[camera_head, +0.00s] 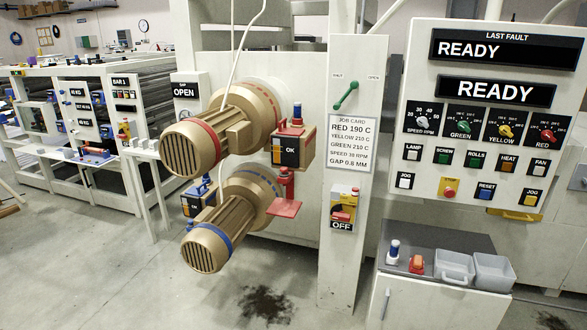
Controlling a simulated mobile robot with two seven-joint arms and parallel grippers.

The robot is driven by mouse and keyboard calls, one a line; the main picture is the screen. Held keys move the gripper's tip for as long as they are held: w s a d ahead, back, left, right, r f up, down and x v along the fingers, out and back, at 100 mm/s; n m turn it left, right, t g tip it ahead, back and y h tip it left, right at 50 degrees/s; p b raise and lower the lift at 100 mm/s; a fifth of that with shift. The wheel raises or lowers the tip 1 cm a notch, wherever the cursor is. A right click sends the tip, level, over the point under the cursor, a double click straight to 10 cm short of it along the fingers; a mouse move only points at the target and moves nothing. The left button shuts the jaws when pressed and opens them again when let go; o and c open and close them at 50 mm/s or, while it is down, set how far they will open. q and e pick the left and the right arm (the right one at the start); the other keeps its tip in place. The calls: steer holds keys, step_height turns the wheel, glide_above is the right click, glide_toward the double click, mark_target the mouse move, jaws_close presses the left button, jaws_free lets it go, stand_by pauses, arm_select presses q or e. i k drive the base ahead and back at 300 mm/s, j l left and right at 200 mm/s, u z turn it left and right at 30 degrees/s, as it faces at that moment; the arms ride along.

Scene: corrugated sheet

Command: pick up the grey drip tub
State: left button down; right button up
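Two grey tubs stand side by side on top of a low cabinet (442,305) at the lower right. The left tub (453,278) has what looks like a handle or slot on its front. The right tub (492,285) is plain and open at the top. I cannot tell from the picture which one is the drip tub. The inside of each tub looks empty. Neither of my grippers is in view.
A blue-and-white bottle (393,250) and a small red-orange object (416,265) stand left of the tubs. A control panel (485,115) hangs above. A white post (345,250) and two motors (212,245) are to the left. Dark stains (265,303) mark the floor.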

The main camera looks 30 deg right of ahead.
mark_target(457, 269)
steer(key=z, duration=2.1)
steer(key=i, duration=0.15)
